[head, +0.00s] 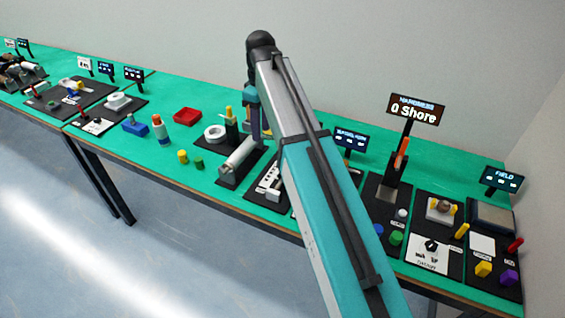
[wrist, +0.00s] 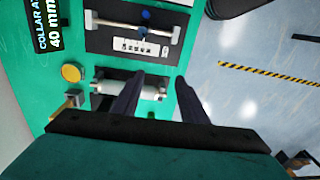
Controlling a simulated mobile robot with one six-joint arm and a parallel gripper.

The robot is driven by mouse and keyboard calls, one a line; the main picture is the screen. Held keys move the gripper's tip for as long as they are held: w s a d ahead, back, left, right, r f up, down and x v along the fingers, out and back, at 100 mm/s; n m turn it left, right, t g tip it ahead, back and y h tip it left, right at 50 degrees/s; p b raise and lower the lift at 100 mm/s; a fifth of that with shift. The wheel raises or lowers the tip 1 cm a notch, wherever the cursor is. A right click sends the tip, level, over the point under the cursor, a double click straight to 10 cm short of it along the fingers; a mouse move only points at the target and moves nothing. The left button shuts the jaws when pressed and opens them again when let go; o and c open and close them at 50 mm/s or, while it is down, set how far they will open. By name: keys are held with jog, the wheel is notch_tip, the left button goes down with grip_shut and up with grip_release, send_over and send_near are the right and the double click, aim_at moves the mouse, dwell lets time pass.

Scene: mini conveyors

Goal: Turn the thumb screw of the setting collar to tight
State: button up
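The setting collar (wrist: 142,30) sits on a light rod (wrist: 115,23) across a black station at the top of the wrist view. A small blue part (wrist: 146,14), apparently its thumb screw, shows beside it. A white scale label (wrist: 130,45) lies alongside the rod. In the head view my arm hides most of this station; part of its base (head: 268,185) shows. My gripper (wrist: 161,77) is open, with its two dark fingers apart and nothing held. In the wrist view the fingers are below the collar, over the neighbouring station. How tight the screw is cannot be told.
A white cylinder (wrist: 128,87) on a black base lies beneath the fingers. A yellow round part (wrist: 71,72) and a sign reading "40 mm" (wrist: 47,25) are at left. A red tray (head: 187,116) and several small parts stand on the green table.

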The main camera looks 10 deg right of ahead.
jog(key=d+f, duration=0.2)
jog(key=d, duration=0.4)
jog(key=shift+w+d+f+h, duration=0.3)
jog(key=shift+w+d, duration=0.05)
jog(key=shift+w, duration=0.1)
jog(key=shift+f, duration=0.1)
jog(key=shift+f+p, duration=1.9)
jog(key=shift+f, duration=4.9)
grip_shut()
